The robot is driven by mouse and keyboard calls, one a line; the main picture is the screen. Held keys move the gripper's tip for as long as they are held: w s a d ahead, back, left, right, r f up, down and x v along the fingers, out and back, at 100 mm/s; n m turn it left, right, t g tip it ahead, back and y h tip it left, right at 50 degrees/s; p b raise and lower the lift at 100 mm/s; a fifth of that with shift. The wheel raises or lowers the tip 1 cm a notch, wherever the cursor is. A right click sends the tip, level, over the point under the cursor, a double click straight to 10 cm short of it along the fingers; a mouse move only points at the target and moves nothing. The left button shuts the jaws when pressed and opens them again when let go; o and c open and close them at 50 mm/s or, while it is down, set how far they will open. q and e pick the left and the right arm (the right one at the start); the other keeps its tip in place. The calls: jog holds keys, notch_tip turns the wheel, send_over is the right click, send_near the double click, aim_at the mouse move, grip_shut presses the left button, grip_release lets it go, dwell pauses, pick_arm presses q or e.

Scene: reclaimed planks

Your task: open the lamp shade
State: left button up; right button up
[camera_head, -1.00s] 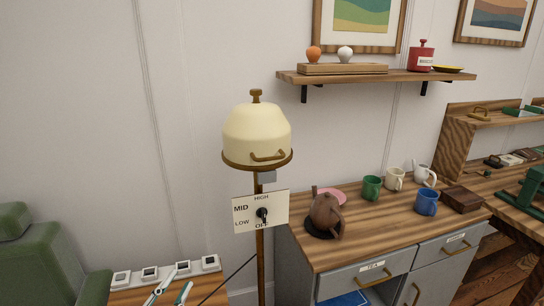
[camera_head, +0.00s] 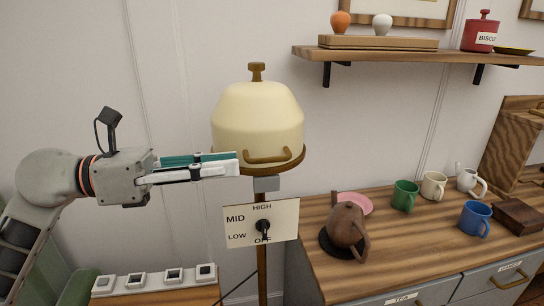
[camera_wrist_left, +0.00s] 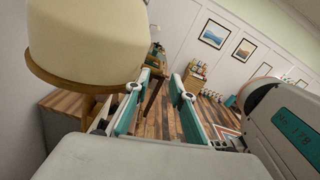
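The lamp shade (camera_head: 258,115) is a cream dome with a brass knob on top and a brass rim. It sits level on the lamp pole in the head view. Its brass handle (camera_head: 268,157) is low on the front. My left gripper (camera_head: 237,164) is at the shade's lower left, its fingers pointing right towards the handle, with no grip on it. The wrist view shows the left gripper's fingers (camera_wrist_left: 160,92) apart and nothing between them. The shade (camera_wrist_left: 85,40) fills the upper left there. My right gripper is out of view.
A dial panel (camera_head: 261,222) hangs on the pole below the shade. A wooden counter (camera_head: 395,238) at the right carries a brown teapot (camera_head: 346,225) and several mugs. A wall shelf (camera_head: 400,55) is at the upper right. A green chair and small switches are at the lower left.

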aim_at(267, 160)
pick_arm(q)
jog(key=shift+w+d+p, duration=0.15)
jog(key=shift+w+d, duration=0.05)
jog(key=shift+d, duration=1.05)
jog(key=shift+w+d+p, duration=0.2)
jog(key=shift+w+d, duration=0.05)
jog(key=shift+d, duration=1)
jog(key=shift+w+d+p, duration=0.15)
jog(key=shift+w+d, duration=0.05)
jog(key=shift+d, duration=1.05)
